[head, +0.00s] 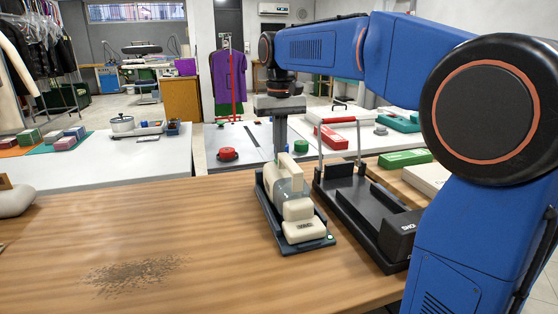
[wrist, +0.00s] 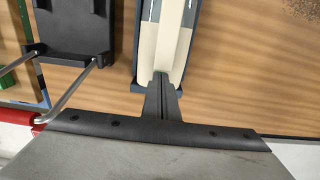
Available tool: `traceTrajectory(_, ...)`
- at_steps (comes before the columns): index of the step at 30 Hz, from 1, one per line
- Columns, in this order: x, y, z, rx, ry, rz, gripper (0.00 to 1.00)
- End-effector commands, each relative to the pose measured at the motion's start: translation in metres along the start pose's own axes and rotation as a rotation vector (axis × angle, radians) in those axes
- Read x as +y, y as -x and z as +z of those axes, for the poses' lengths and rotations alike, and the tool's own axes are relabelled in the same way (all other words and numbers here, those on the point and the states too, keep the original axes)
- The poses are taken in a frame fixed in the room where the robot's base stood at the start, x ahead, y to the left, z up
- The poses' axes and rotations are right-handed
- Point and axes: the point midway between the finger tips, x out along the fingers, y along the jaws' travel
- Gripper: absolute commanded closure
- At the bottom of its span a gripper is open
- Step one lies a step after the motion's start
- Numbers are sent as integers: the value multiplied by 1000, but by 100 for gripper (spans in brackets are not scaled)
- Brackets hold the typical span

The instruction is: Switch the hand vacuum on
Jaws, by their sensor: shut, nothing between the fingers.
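The hand vacuum (head: 290,190) is cream with a clear grey section and lies in a dark blue-grey dock (head: 267,212) on the wooden table. A green spot (head: 300,146) shows near its far end, and a small green light (head: 330,237) shows on the dock's near corner. My gripper (head: 281,153) points down at the vacuum's far end, shut and empty. In the wrist view its closed fingertips (wrist: 161,78) overlap the end of the cream body (wrist: 165,45). I cannot tell whether they touch it.
A black stand (head: 365,205) with a red-topped metal handle (head: 337,120) stands close to the right of the dock. A green box (head: 405,158) lies behind it. A beige object (head: 14,200) sits at the left edge.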

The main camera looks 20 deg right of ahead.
Motion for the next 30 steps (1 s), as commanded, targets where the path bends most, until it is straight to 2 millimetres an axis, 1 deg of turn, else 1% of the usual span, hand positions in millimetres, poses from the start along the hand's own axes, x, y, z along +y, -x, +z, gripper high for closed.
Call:
traceTrajectory(20,0,-7,0,0,0,0,100)
traceTrajectory(30,0,14,0,1,0,0,100)
